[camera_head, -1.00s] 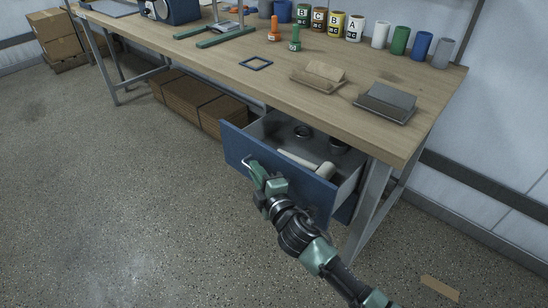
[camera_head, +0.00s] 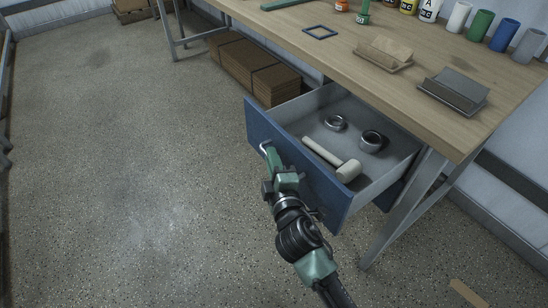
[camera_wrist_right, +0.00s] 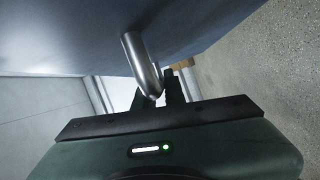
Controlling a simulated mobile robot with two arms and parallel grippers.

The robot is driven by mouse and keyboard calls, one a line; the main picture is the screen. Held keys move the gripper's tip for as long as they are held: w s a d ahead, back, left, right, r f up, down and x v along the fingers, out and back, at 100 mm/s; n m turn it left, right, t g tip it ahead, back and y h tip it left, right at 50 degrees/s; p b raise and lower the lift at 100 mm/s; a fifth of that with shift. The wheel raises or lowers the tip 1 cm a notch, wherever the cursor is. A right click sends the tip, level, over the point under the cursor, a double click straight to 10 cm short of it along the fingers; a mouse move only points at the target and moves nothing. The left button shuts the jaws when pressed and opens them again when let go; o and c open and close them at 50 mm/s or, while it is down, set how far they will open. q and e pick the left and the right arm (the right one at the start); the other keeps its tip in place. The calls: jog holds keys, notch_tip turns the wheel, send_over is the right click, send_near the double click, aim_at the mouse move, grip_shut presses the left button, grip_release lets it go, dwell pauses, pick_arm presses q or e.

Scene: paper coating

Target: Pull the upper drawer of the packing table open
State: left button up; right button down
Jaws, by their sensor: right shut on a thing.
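The upper drawer (camera_head: 300,172) of the packing table (camera_head: 440,125) has a blue front and stands well out from under the table top. My right gripper (camera_head: 270,158) is at the drawer front, shut on the metal drawer handle (camera_wrist_right: 142,65). In the right wrist view the handle runs down between the dark fingers (camera_wrist_right: 160,92). Part of the handle is hidden by the gripper in the head view. My left gripper is not in view.
Flat brown cardboard (camera_head: 252,68) is stacked beneath the table. The floor to the left is clear.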

jog(key=c, duration=1.5)
grip_release()
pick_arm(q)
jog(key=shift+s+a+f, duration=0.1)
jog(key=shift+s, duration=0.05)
pick_arm(e)
jog(key=shift+s, duration=0.1)
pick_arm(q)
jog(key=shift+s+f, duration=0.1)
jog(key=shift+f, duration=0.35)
pick_arm(e)
jog(key=v, duration=0.7)
jog(key=shift+s, duration=0.35)
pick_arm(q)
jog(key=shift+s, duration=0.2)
pick_arm(e)
jog(key=shift+d, duration=0.1)
